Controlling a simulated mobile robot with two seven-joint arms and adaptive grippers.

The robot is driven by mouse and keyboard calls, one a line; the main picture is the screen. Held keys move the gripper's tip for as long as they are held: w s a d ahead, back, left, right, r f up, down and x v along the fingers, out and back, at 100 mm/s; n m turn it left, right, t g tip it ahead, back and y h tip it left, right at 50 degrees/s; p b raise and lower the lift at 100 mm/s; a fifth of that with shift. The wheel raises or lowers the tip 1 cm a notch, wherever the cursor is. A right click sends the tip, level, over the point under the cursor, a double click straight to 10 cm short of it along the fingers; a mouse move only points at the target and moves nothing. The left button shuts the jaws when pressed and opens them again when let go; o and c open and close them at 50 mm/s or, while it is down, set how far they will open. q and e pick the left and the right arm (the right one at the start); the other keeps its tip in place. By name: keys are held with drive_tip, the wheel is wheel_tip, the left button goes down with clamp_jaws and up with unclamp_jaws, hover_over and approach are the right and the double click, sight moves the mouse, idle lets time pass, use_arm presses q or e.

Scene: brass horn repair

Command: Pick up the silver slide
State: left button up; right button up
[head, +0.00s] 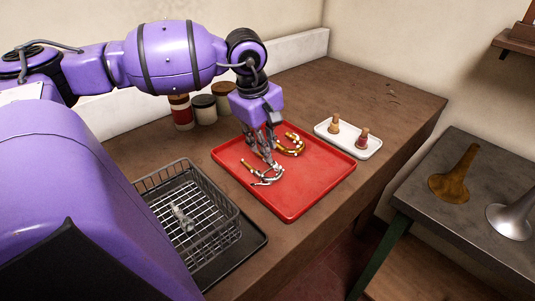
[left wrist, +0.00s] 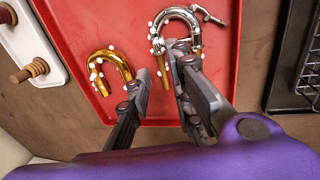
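The silver slide (head: 270,182) lies on the red tray (head: 318,197). In the left wrist view the silver slide (left wrist: 182,12) is a shiny U-shaped tube with brass-coloured leg ends. My left gripper (head: 268,157) points down at it, low over the tray. In the left wrist view my left gripper (left wrist: 160,62) is open, its fingertips apart. One fingertip overlaps the slide's legs in that view and hides part of them; I cannot tell whether it touches. A gold U-shaped slide (left wrist: 112,56) lies beside it on the tray, also in the head view (head: 297,150). My right gripper is not in view.
A wire basket (head: 222,205) with a small metal part (head: 181,218) stands left of the tray. A white dish (head: 371,147) with two small brushes or corks is to the right. Jars (head: 204,109) stand behind. Horn bells (head: 455,180) lie on the dark side table.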

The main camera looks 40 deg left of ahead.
use_arm(q)
drive_tip(key=f, duration=0.3)
drive_tip(key=shift+w+a+f, duration=0.2)
drive_tip(key=shift+w+f, duration=0.2)
clamp_jaws()
drive_tip(key=shift+r, duration=0.1)
